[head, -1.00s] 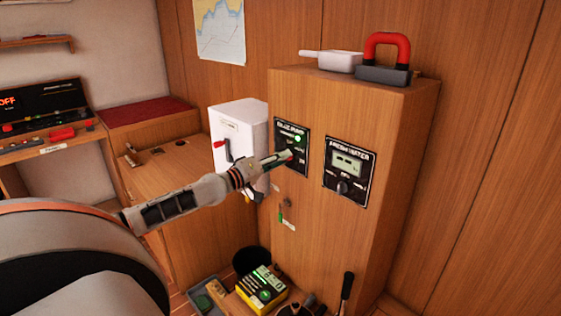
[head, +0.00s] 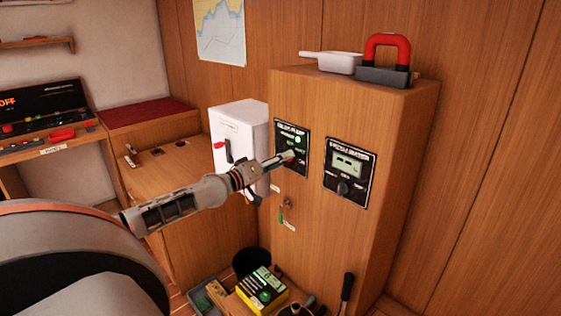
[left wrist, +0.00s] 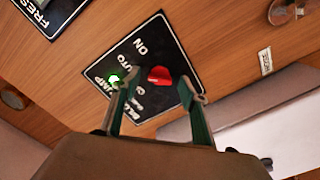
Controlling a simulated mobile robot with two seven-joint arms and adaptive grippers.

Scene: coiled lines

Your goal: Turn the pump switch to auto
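The black pump panel (head: 281,132) is on the front of the wooden cabinet, with a green light lit. In the left wrist view the panel (left wrist: 150,40) appears upside down, with ON and AUTO lettering. Its red knob (left wrist: 159,75) is there beside the green light (left wrist: 112,78). My left gripper (left wrist: 158,88) is open, one finger on each side of the knob; I cannot tell whether either touches it. In the head view the left gripper (head: 288,158) is at the panel and covers much of the knob. My right gripper is not in view.
A fresh water panel (head: 348,172) is to the right on the same cabinet. A white box (head: 238,130) with a red lever stands at left. A red-handled object (head: 386,60) and a white pan (head: 338,62) sit on top. A yellow box (head: 262,290) is below.

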